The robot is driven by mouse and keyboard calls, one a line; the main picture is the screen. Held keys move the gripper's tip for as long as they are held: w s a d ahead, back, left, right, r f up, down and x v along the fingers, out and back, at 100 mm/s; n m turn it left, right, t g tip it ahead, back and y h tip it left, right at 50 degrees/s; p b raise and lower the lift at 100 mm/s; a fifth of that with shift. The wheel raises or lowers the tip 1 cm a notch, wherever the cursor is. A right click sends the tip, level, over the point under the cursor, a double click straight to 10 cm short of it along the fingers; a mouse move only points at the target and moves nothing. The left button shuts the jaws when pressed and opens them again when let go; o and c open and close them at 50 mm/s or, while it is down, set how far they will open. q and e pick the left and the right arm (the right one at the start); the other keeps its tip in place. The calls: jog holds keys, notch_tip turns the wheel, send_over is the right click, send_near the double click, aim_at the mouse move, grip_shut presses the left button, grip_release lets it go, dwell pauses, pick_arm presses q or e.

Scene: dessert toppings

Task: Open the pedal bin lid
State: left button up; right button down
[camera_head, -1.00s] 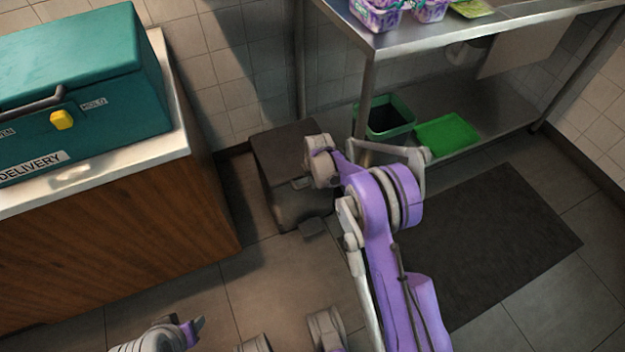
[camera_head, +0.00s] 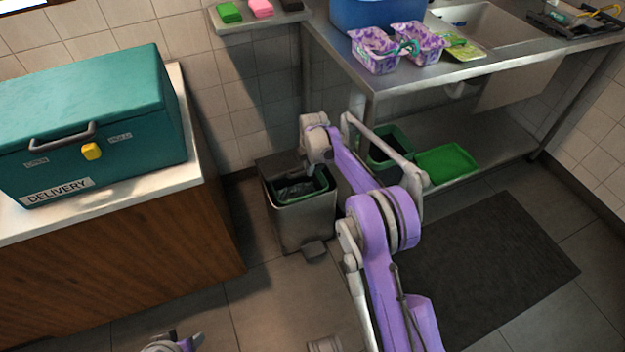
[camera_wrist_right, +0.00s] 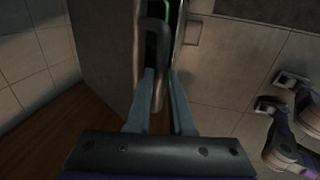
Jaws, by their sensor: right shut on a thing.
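The grey pedal bin (camera_head: 302,222) stands on the floor beside the wooden counter, its pedal (camera_head: 314,249) at the front. Its lid (camera_head: 278,164) is raised at the back, and a green-rimmed inner bucket (camera_head: 290,200) with a dark liner shows inside. My right gripper (camera_head: 308,168) is at the raised lid, above the bin's opening; its fingers are small and partly hidden in the head view. In the right wrist view the gripper (camera_wrist_right: 168,88) is shut around a curved grey handle (camera_wrist_right: 155,38) on the lid.
The counter with the teal delivery box (camera_head: 95,120) stands left of the bin. The metal table (camera_head: 385,80) is to the right, with a green bin (camera_head: 384,160) and green tray (camera_head: 446,165) on its lower shelf. A dark mat (camera_head: 490,265) lies on the floor.

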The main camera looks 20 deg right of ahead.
jog(key=shift+w+r, duration=0.8)
jog(key=shift+r, duration=0.05)
jog(key=c, duration=0.8)
grip_release()
notch_tip(320, 180, up, 11)
jog(key=s+p, duration=0.2)
jog(key=shift+f, duration=0.2)
